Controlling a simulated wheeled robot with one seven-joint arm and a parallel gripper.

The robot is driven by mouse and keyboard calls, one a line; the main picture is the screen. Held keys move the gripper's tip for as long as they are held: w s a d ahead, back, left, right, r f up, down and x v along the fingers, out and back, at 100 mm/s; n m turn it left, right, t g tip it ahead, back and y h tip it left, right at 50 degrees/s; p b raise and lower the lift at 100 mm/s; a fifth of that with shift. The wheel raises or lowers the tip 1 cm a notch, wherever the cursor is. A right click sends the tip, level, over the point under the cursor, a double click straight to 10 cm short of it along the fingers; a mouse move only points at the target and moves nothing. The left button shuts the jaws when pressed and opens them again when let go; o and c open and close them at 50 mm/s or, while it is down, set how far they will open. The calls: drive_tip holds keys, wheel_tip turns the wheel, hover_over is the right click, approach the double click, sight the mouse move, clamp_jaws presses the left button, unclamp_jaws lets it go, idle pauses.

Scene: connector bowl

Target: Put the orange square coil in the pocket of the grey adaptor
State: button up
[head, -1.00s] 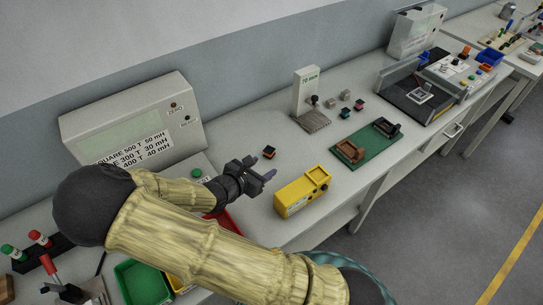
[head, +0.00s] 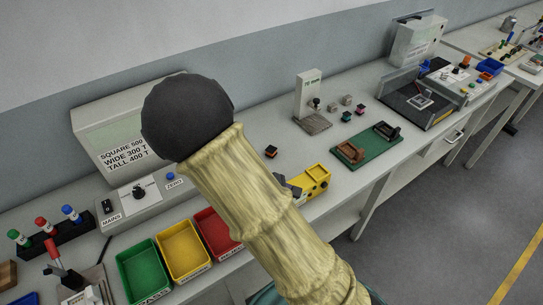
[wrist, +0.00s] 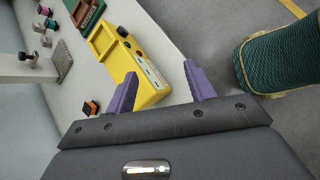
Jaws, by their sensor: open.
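A small black-and-orange block (head: 271,151), which looks like the orange square coil, sits on the bench left of the yellow box. It also shows in the wrist view (wrist: 90,108), left of my gripper and clear of it. My gripper (wrist: 159,69) is open and empty, its purple fingers apart over the front edge of the yellow box. In the head view my arm hides most of it. I cannot clearly identify the grey adaptor; a pale grey square piece (head: 424,99) lies in the dark tray at the far right.
The yellow box (head: 312,182) has a shallow recess on top. A green board (head: 367,144), a grey stand (head: 309,97) and several small blocks lie beyond. Red, yellow (head: 184,250) and green bins stand at the front left, below the grey meter (head: 95,125).

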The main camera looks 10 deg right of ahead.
drive_tip(key=s+r+m+y+b, duration=0.4)
drive_tip(key=s+m+y+b, duration=0.2)
drive_tip(key=m, duration=0.9)
drive_tip(key=shift+r+m+y, duration=0.2)
drive_tip(key=shift+m+y, duration=0.2)
drive_tip(key=shift+y, duration=0.6)
